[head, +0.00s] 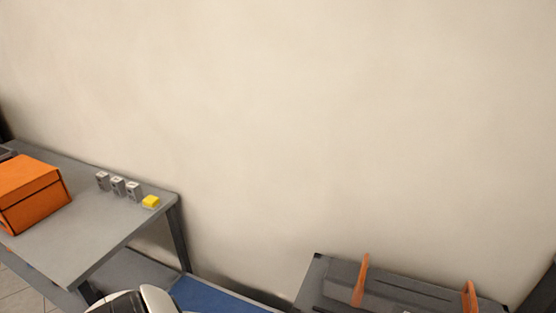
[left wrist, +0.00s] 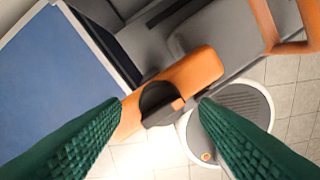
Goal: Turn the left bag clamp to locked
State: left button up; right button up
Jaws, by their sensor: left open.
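In the left wrist view an orange arm (left wrist: 203,69) reaches out past the edge of a grey bench (left wrist: 216,43). A dark, rounded clamp part (left wrist: 155,99) with a small orange tab sits on this arm. My left gripper (left wrist: 158,106), with green ribbed fingers, is open, its fingertips on either side of the dark part in the picture. I cannot tell whether they touch it. In the head view two upright orange pieces, a left one (head: 361,281) and a right one (head: 469,298), stand on the bench. My right gripper is in neither view.
A blue panel (left wrist: 55,75) lies left of the bench and shows low in the head view. A grey table (head: 95,240) at the left holds an orange box (head: 30,192), several small grey blocks (head: 118,186) and a yellow block (head: 151,202). A bare wall (head: 330,120) stands behind.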

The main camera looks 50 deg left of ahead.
pick_arm(q)
notch_tip(320, 180, up, 11)
jog(key=shift+a+f+p, duration=0.15)
jog(key=shift+a+p, duration=0.2)
jog(key=shift+p, duration=0.1)
dwell(0.3)
